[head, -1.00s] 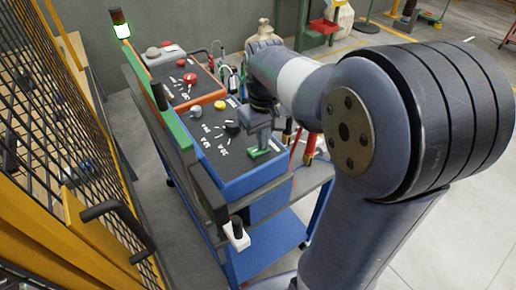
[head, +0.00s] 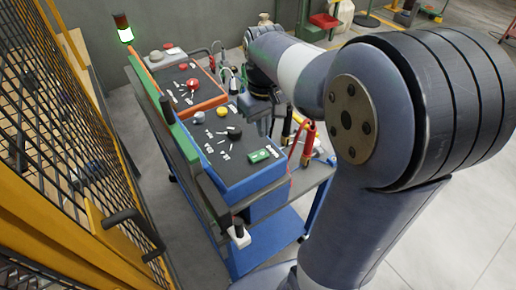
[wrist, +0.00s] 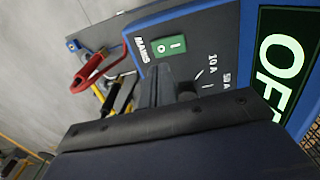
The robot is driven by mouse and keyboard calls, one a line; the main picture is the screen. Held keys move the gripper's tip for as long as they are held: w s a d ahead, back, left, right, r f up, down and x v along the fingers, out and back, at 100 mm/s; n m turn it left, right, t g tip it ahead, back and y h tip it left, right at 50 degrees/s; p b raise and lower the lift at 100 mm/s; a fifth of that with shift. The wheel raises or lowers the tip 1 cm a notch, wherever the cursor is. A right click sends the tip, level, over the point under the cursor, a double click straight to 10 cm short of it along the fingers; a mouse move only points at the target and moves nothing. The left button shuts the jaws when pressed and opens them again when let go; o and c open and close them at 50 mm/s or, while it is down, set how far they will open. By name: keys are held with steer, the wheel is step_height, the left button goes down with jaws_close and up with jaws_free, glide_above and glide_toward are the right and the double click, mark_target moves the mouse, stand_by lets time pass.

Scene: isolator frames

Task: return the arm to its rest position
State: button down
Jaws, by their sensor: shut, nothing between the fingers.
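My arm reaches from the right over the trolley in the head view. My gripper (head: 266,125) points down beside the right edge of the blue-edged panel box (head: 240,180), apart from the green switch (head: 262,155). Its fingertips are small and partly lost against the background there. In the wrist view my gripper (wrist: 157,86) shows shut and empty, its dark body filling the bottom. The green mains switch (wrist: 170,44) is beyond the fingers, with a dark knob (wrist: 187,90) beside them.
An orange-edged box (head: 190,90) stands behind the blue one on the trolley (head: 318,178). Red-handled tools (head: 308,140) stand near my gripper on the right. A yellow mesh fence (head: 48,110) runs along the left. Open floor (head: 455,235) lies at right.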

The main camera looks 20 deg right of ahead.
mark_target(263, 153)
stand_by(0.4)
step_height(263, 153, down, 7)
steer(key=b, duration=0.6)
steer(key=shift+b, duration=0.35)
steer(key=shift+r, duration=0.15)
steer(key=shift+r, duration=0.1)
